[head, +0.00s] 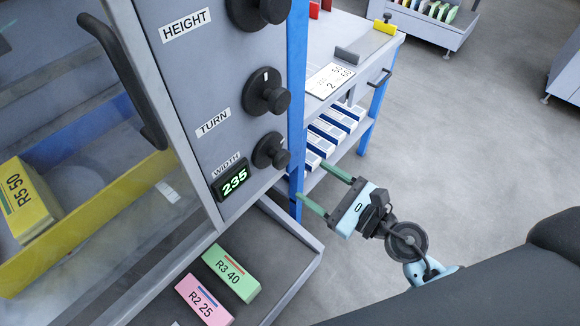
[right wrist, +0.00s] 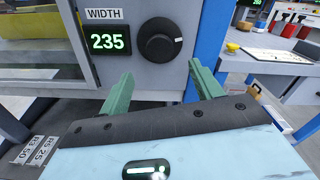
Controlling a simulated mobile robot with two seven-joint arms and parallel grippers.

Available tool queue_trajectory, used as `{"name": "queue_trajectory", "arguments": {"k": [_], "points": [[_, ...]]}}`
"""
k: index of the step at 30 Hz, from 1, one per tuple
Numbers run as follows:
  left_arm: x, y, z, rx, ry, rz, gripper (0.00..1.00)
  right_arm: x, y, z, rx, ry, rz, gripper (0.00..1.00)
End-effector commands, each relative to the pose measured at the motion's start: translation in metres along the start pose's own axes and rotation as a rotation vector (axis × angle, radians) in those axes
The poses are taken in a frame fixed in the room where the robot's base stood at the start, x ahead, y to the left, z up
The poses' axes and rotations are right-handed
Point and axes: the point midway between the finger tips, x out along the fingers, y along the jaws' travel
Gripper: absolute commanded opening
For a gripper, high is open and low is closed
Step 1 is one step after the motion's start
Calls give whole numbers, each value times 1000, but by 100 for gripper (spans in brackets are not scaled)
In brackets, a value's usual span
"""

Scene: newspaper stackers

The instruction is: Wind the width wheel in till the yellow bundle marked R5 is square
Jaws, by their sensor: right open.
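The width wheel (head: 271,151) is a black knob low on the grey panel, beside a lit display (head: 235,179) reading 235. The wheel also shows in the right wrist view (right wrist: 160,46), with a white mark at its right. The yellow bundle marked R5 50 (head: 27,200) lies behind the clear door at left, beside a yellow guide bar (head: 92,238); whether it is square cannot be told. My right gripper (head: 324,190) is open and empty, its green fingers pointing at the panel, apart from the wheel and to its lower right. My left gripper is out of view.
TURN (head: 268,95) and HEIGHT (head: 260,10) knobs sit above the wheel. A black door handle (head: 125,80) stands out at left. Green (head: 231,273) and pink (head: 204,300) bundles lie on a low tray. A blue post (head: 297,90) rises right of the panel.

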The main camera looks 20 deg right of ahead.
Motion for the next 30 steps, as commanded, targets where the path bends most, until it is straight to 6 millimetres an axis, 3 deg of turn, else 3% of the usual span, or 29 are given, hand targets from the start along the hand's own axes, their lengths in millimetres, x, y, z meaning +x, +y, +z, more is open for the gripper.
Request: {"name": "queue_trajectory", "arguments": {"k": [7, 21, 30], "points": [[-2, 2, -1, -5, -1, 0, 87, 8, -1, 1, 0, -2, -2, 65], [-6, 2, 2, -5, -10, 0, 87, 70, 0, 1, 3, -1, -2, 65], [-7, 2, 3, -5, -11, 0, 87, 78, 0, 0, 3, 0, -1, 65]]}}
